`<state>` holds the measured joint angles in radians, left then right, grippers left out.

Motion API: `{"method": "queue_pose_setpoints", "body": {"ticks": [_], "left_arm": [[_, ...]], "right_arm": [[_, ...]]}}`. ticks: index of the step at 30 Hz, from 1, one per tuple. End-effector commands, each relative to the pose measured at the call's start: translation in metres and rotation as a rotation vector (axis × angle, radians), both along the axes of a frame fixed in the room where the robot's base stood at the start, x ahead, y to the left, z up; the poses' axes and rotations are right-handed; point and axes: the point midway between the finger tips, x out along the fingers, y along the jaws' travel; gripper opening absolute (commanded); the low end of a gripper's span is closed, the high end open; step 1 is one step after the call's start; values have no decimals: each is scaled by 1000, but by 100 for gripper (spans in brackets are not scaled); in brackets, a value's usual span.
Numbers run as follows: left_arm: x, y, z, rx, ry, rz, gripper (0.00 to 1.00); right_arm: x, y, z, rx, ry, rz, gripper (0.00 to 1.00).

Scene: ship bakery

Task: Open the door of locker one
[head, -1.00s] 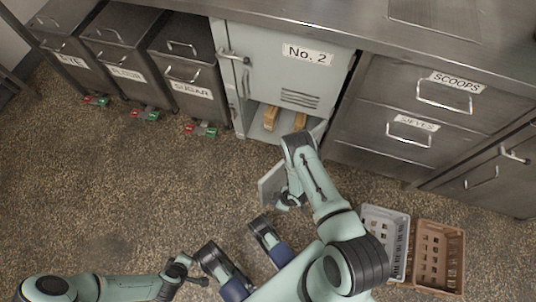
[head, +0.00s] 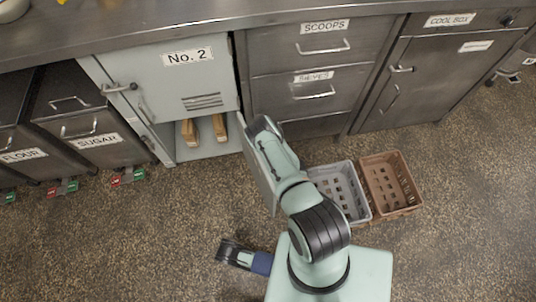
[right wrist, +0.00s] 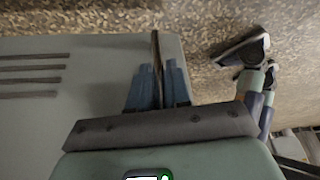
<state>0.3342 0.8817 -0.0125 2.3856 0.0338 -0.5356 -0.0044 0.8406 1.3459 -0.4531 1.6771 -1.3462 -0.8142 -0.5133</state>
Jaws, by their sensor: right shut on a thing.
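The upper locker door (head: 178,73), marked No. 2, is closed. Below it is an open compartment (head: 208,147) whose number I cannot see. Its pale green door (head: 258,172) is swung out on the right side, standing roughly square to the locker front. In the right wrist view the slotted door panel (right wrist: 60,82) fills the left. In the head view my right arm hides that gripper and part of the door.
Tan items (head: 190,131) stand inside the compartment. A grey crate (head: 364,208) and a brown crate (head: 412,188) stand on the floor right of the door. The sugar bin (head: 78,118) is at left. Floor in front of the locker is clear.

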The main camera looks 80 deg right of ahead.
Motion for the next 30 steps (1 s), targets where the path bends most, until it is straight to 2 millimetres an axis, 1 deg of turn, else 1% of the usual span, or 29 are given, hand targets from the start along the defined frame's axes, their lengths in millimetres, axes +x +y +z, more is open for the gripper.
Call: {"method": "queue_pose_setpoints", "body": {"ticks": [3,7,20,21,22,30], "left_arm": [[-4,1,-4,0,14,2,0],[-6,1,-5,-1,20,2,0],[-7,1,-5,-1,23,2,0],[-7,1,-5,-1,23,2,0],[-7,1,-5,-1,23,2,0],[-6,1,-5,-2,21,2,0]], "right_arm": [[-8,-9,-1,-1,2,-4,0],[-12,-13,0,-1,2,-4,0],[-13,-15,0,-3,1,-4,0],[-13,-15,0,-3,1,-4,30],[-13,-15,0,-3,1,-4,38],[-12,-15,0,-2,0,-3,38]]}}
